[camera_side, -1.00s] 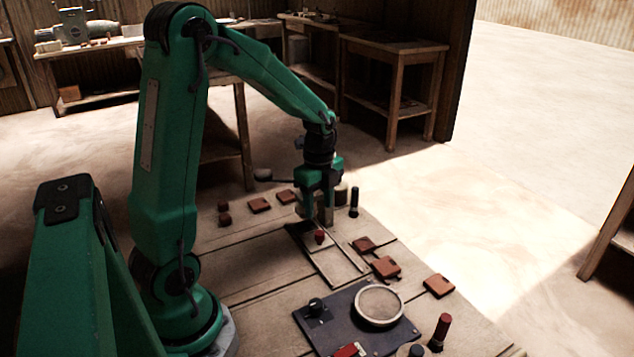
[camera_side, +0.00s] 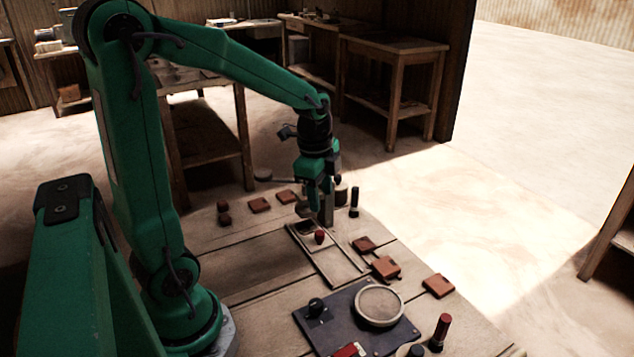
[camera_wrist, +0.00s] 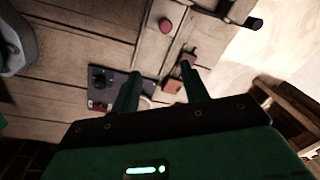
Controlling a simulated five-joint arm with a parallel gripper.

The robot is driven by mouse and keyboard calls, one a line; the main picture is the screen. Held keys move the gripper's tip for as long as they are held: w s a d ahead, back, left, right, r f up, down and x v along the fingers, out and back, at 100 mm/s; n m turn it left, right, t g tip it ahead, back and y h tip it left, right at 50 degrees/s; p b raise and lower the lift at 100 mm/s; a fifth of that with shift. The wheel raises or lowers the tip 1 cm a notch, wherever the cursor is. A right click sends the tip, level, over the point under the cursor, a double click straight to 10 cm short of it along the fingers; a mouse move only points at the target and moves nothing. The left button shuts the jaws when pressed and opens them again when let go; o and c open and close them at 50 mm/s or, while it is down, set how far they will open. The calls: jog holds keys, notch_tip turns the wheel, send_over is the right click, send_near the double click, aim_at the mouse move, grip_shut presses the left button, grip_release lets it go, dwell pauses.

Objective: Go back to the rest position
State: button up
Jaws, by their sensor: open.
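My gripper (camera_side: 320,205) is open and empty in the side view, pointing down above the far end of the wooden frame on the table. In the wrist view its two fingers (camera_wrist: 163,80) stand apart with nothing between them. A red knob (camera_side: 319,237) sits on a light plate in the frame (camera_side: 342,270), close below and in front of the fingers. The red knob also shows in the wrist view (camera_wrist: 165,25), beyond the fingertips. Whether the fingers touch the block behind them cannot be told.
Several reddish tiles lie around the frame, one (camera_side: 386,267) to its right and one (camera_side: 259,205) to its left. A black upright peg (camera_side: 354,201) stands right of the gripper. A dark panel (camera_side: 340,318) with a round pad (camera_side: 380,305) is at the front.

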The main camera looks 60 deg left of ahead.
jog(key=s+d+r+n+t, duration=0.4)
jog(key=s+d+r+n, duration=0.4)
jog(key=s+d+n, duration=0.1)
jog(key=shift+s+d+n, duration=0.15)
jog(key=shift+s+n, duration=0.7)
jog(key=shift+n, duration=0.25)
